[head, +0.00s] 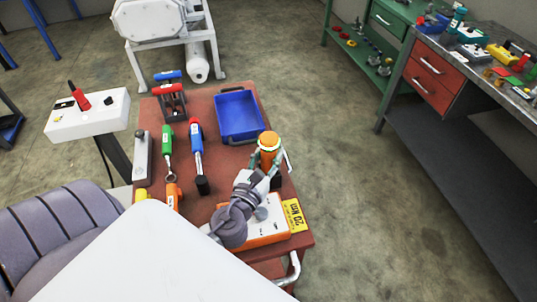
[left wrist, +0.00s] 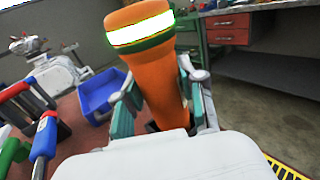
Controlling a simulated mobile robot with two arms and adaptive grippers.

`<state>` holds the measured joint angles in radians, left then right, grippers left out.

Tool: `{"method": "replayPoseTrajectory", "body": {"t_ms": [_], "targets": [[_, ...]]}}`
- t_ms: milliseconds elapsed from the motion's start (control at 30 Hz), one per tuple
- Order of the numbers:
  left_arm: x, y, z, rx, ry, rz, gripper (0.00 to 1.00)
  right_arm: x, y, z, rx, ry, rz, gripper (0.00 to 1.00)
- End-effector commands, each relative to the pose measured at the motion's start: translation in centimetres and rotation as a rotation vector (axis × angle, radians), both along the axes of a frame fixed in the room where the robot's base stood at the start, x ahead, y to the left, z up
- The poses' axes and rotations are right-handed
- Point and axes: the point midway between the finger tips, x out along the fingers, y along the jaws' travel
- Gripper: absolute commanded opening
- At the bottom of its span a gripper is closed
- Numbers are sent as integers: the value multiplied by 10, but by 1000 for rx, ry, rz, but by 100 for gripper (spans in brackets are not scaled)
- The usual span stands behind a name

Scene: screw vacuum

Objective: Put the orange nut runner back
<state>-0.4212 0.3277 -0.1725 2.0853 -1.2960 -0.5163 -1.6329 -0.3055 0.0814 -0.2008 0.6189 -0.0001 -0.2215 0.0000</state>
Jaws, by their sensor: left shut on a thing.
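The orange nut runner (head: 269,141) has an orange body with a green and white band near its top. My left gripper (head: 267,161) is shut on its body at the right side of the red-brown cart. In the left wrist view, the nut runner (left wrist: 160,85) stands between the teal-padded fingers of the gripper (left wrist: 158,105), leaning slightly. Its lower end is hidden behind the gripper, so I cannot tell whether it touches anything. My right gripper is not in view.
On the cart (head: 222,185) stand a blue bin (head: 238,113), a blue-and-red tool (head: 197,148), a green-handled tool (head: 167,140) and an orange-white box (head: 268,232) beside a yellow "20 Nm" label (head: 294,215). A workbench (head: 470,75) stands at right, with clear floor between.

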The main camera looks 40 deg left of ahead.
Motion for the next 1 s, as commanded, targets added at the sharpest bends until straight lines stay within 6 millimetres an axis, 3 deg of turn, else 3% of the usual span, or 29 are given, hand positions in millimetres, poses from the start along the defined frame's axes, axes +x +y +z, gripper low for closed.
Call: {"method": "replayPoseTrajectory", "body": {"t_ms": [133,167,300,600,767,833,1000], "targets": [[-1,-1,-5,-3,6,-1,0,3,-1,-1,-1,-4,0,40],[-1,-1,-7,-4,10,-1,43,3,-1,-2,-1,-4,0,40],[-1,-1,-6,-3,9,-1,65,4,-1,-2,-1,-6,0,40],[-1,0,-3,-2,6,-1,65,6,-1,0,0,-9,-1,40],[-1,-1,14,-1,4,-1,65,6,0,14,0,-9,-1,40],[-14,-4,4,-3,9,-2,65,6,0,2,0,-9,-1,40],[-53,-12,2,-4,9,-1,65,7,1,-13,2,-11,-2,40]]}}
